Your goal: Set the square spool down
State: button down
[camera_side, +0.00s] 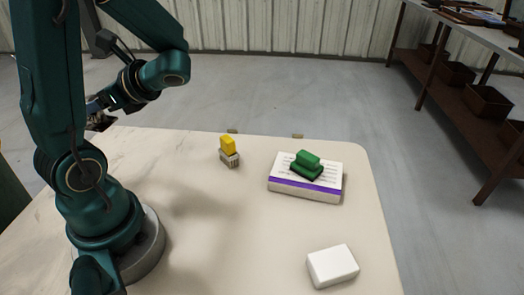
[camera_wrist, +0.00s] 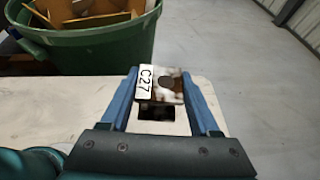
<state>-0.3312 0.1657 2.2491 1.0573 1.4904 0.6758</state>
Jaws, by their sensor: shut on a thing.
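The square spool (camera_wrist: 172,84) shows in the wrist view as a small brown and white block with a dark round spot and a white "C27" label. My gripper (camera_wrist: 160,88) is shut on it, with one blue finger on each side. In the side view my gripper (camera_side: 97,105) is at the far left, by the table's left edge. The spool there is small and dark, mostly hidden by my arm. I cannot tell from these views how high it is above the surface.
A green bin (camera_wrist: 100,45) holding scraps stands beyond the table edge. On the cream table (camera_side: 215,235) are a yellow block (camera_side: 227,145) on a grey ribbed piece (camera_side: 230,160), a white box (camera_side: 305,190) with a green stepped piece (camera_side: 307,163) on top, and a white block (camera_side: 332,266).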

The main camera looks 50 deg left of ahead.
jog(key=w+f+m+t, duration=0.1)
jog(key=w+f, duration=0.2)
jog(key=w, duration=0.1)
jog(key=w+f+m+t+y, duration=0.1)
jog(key=w+f, duration=0.2)
jog(key=w, duration=0.1)
jog(key=w+a+f+m+t+y, duration=0.1)
jog(key=w+f, duration=0.3)
jog(key=shift+w, duration=0.15)
jog(key=shift+f, duration=2)
jog(key=shift+f, duration=0.1)
jog(key=shift+c, duration=0.6)
grip_release()
